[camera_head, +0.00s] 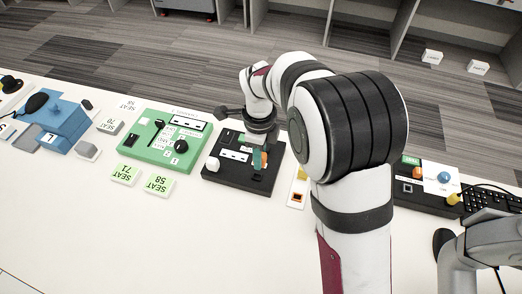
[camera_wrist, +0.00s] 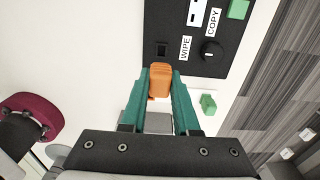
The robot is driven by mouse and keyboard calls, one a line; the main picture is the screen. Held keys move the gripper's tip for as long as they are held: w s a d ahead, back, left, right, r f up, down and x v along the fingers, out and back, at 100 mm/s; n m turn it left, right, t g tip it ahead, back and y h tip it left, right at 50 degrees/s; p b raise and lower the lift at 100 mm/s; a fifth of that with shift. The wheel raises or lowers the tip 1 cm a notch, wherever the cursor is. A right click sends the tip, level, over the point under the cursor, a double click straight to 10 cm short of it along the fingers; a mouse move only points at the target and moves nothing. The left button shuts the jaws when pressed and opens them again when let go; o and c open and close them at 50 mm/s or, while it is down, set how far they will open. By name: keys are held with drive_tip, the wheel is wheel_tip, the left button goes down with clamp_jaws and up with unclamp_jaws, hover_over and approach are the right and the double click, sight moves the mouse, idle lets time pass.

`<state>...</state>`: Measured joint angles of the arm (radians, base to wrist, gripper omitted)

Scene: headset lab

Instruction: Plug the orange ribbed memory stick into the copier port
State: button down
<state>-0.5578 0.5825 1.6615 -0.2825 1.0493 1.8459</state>
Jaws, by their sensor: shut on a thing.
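My gripper (camera_wrist: 161,85) has teal fingers shut on the orange ribbed memory stick (camera_wrist: 160,78). The stick's far end points at a black panel with WIPE and COPY labels (camera_wrist: 215,35). A small dark square port (camera_wrist: 161,50) lies in that panel just beyond the stick's tip, roughly in line with it. I cannot tell whether the tip touches the panel. In the head view my gripper (camera_head: 258,161) is over the right side of a black box (camera_head: 228,178), and a bit of the orange stick (camera_head: 264,159) shows.
A black knob (camera_wrist: 211,52) and a green block (camera_wrist: 208,104) are right of the stick. A green box (camera_head: 150,150) stands left of the black box, with seat tags (camera_head: 157,184) in front. A white plate (camera_head: 298,187) lies to the right. The front table is clear.

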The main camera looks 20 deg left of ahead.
drive_tip(key=shift+w+a+f, duration=0.1)
drive_tip(key=shift+a+f, duration=0.15)
drive_tip(key=shift+f, duration=0.9)
drive_tip(key=shift+a+f, duration=0.25)
drive_tip(key=shift+f, duration=0.9)
drive_tip(key=shift+f, duration=0.95)
drive_tip(key=c, duration=0.6)
unclamp_jaws()
wheel_tip(320, 180, up, 15)
drive_tip(key=shift+f, duration=0.2)
drive_tip(key=shift+r, duration=0.55)
